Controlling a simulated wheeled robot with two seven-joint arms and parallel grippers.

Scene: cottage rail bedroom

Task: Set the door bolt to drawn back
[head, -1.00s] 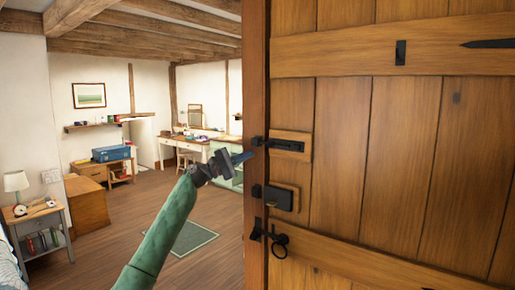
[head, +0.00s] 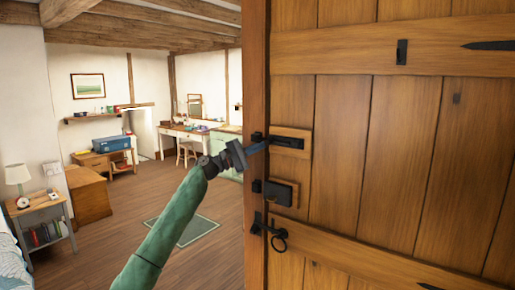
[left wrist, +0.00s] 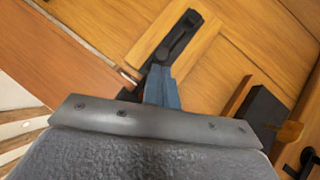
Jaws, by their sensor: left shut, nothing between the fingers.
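The door bolt (head: 290,142) is a black bar on a wooden block on the plank door (head: 400,170), near its left edge. In the left wrist view the bolt (left wrist: 181,36) runs diagonally on its block. My left gripper (head: 264,146) is shut and empty, its blue-grey fingers at the left end of the bolt, by the dark piece on the frame. In the left wrist view the fingertips (left wrist: 160,72) overlap the bolt's lower end and hide part of it; I cannot tell if they touch. My right gripper is out of view.
The wooden door post (head: 256,80) stands beside the fingers. Left of it is open floor with a green rug (head: 182,229), a nightstand (head: 40,220) and a chest (head: 88,194).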

